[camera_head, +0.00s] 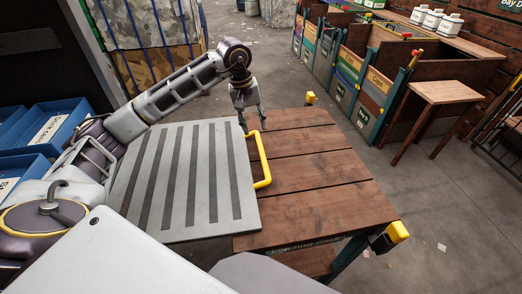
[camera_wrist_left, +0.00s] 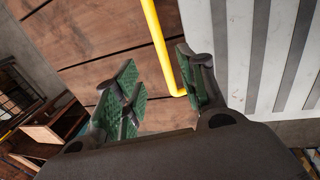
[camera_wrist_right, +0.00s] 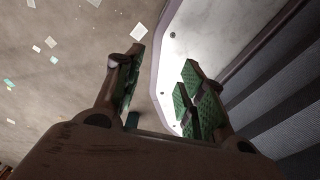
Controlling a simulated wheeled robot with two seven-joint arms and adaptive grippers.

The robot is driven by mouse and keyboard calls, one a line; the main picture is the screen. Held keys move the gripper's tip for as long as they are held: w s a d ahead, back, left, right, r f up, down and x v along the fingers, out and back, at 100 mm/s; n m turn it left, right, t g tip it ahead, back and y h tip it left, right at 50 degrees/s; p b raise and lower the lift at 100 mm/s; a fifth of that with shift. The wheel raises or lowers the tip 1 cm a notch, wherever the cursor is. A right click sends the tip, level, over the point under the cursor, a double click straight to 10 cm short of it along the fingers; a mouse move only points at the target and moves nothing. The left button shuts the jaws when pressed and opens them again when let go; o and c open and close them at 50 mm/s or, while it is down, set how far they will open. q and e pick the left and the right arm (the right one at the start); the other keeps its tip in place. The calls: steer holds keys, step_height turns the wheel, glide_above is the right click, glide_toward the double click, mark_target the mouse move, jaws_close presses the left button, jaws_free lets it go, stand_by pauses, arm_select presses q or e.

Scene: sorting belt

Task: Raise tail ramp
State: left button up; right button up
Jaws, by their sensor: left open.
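The tail ramp (camera_head: 178,180) is a light grey panel with dark strips. It lies about flat, its right part beside or over the wooden deck. A yellow bar handle (camera_head: 264,165) runs along its right edge. My left gripper (camera_head: 247,126) points down by the far end of the handle. In the left wrist view my left gripper (camera_wrist_left: 165,85) is open, and the yellow handle (camera_wrist_left: 164,45) crosses between its green-padded fingers, close to the right finger. I cannot tell whether they touch. My right gripper (camera_wrist_right: 160,88) shows only in its wrist view, open and empty.
The wooden deck (camera_head: 315,190) is bare, with yellow-capped corner posts (camera_head: 397,231). Blue bins (camera_head: 50,130) stand at the left. Sorting bays (camera_head: 375,75) and a small wooden table (camera_head: 447,93) stand at the right. Grey floor between is mostly free, with paper scraps.

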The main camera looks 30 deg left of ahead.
arm_select(q)
steer(key=b, duration=0.3)
glide_toward(261, 152)
steer(key=shift+f, duration=0.55)
steer(key=f, duration=0.1)
steer(key=f+b, duration=0.1)
steer(key=f, duration=0.1)
steer(key=w+d+f, duration=0.1)
steer(key=f, duration=0.1)
steer(key=shift+d+b, duration=0.15)
steer(key=shift+b, duration=0.25)
step_height(261, 152, down, 2)
steer(key=shift+d+f+b, duration=0.1)
steer(key=shift+b, duration=0.3)
steer(key=shift+w+f, duration=0.1)
steer(key=shift+f, duration=0.1)
steer(key=shift+d, duration=0.1)
steer(key=c, duration=0.7)
jaws_close()
arm_select(e)
steer(key=w+d+f, duration=0.1)
steer(key=d+f, duration=0.3)
steer(key=f, duration=0.1)
steer(key=shift+w+f+h, duration=0.25)
steer(key=shift+f+h, duration=0.05)
steer(key=shift+f, duration=0.05)
